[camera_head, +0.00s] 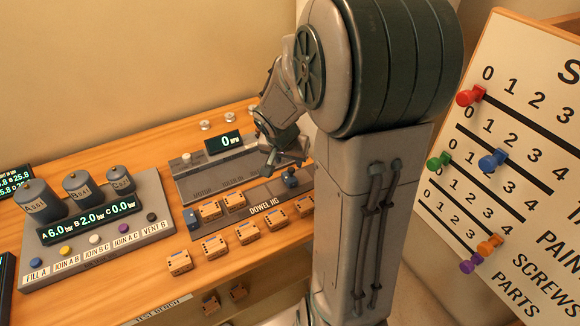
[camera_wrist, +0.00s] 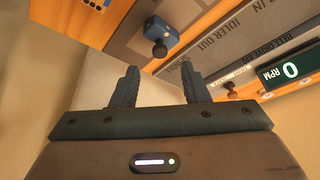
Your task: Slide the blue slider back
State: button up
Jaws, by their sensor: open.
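A blue knob (camera_head: 493,158) sits on a slot of the numbered board at the right in the head view. My gripper (camera_head: 285,156) is well to the left of it, over the bench. A blue block (camera_head: 290,178) is at the right end of the dowel jig, close to my gripper. In the wrist view a blue block with a dark knob (camera_wrist: 161,36) shows beyond my open, empty jaws (camera_wrist: 158,88), apart from them. Another blue piece (camera_head: 191,217) is at the jig's left end. My arm hides part of the bench.
The board (camera_head: 545,205) also carries red (camera_head: 470,95), green (camera_head: 438,160), orange (camera_head: 490,244) and purple (camera_head: 471,263) knobs. Several orange blocks (camera_head: 247,232) stand around the jig. A button panel with canisters (camera_head: 84,193) is at the left. An RPM display (camera_head: 223,142) stands at the back.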

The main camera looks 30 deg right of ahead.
aim_at(291, 169)
jog(key=shift+b+x, duration=0.4)
jog(key=shift+x, duration=2.3)
grip_shut()
jog(key=shift+d, duration=0.1)
